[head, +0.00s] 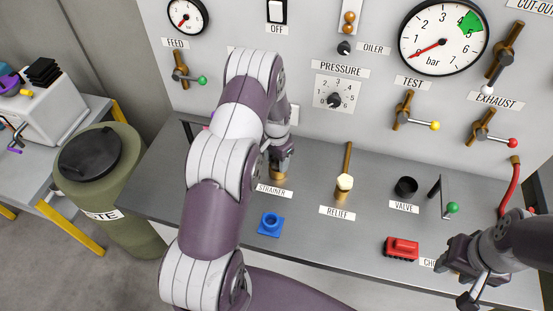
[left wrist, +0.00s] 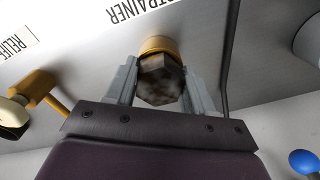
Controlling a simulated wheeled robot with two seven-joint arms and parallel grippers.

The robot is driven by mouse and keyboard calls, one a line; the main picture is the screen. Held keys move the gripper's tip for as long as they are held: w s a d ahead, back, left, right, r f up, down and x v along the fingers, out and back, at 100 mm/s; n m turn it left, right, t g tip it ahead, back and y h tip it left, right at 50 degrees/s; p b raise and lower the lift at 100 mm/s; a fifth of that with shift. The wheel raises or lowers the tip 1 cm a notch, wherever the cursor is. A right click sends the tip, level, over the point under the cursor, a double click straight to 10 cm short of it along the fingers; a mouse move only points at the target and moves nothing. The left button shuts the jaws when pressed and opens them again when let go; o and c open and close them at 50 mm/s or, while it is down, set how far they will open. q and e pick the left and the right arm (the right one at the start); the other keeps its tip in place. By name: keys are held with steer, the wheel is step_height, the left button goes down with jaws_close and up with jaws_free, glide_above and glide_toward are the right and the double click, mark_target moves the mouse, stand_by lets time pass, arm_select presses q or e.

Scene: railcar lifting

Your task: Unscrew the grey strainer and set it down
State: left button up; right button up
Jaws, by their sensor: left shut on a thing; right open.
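The strainer (left wrist: 160,82) shows in the left wrist view as a dark grey hexagonal cap on a round brass fitting (left wrist: 158,45). My left gripper (left wrist: 163,88) is shut on it, one finger on each side. In the head view my left gripper (head: 281,165) points down at the bench behind the STRAINER label (head: 272,190). My own arm and fingers hide most of the strainer there. I cannot tell how far it is unscrewed. My right gripper (head: 466,285) is open and empty at the bench's right front, near the red block.
A blue square holder (head: 270,223) stands on the grey bench (head: 312,236) in front of the strainer. To the right are the relief valve (head: 344,184), a black valve socket (head: 405,187), a green-knobbed lever (head: 448,204) and a red block (head: 401,248). The upright gauge panel stands behind.

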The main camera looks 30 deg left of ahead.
arm_select(q)
steer(key=n, duration=0.2)
steer(key=shift+f+n, duration=0.1)
steer(key=shift+n, duration=0.3)
steer(key=n+b, duration=0.1)
steer(key=n, duration=0.4)
steer(key=shift+n, duration=0.4)
steer(key=n, duration=0.6)
steer(key=shift+r, duration=0.2)
steer(key=o, duration=0.7)
steer(key=shift+c, duration=0.2)
steer(key=shift+o, duration=1)
steer(key=shift+s, duration=0.1)
steer(key=shift+s+a, duration=0.15)
steer(key=shift+a, duration=0.05)
steer(key=shift+d, duration=0.15)
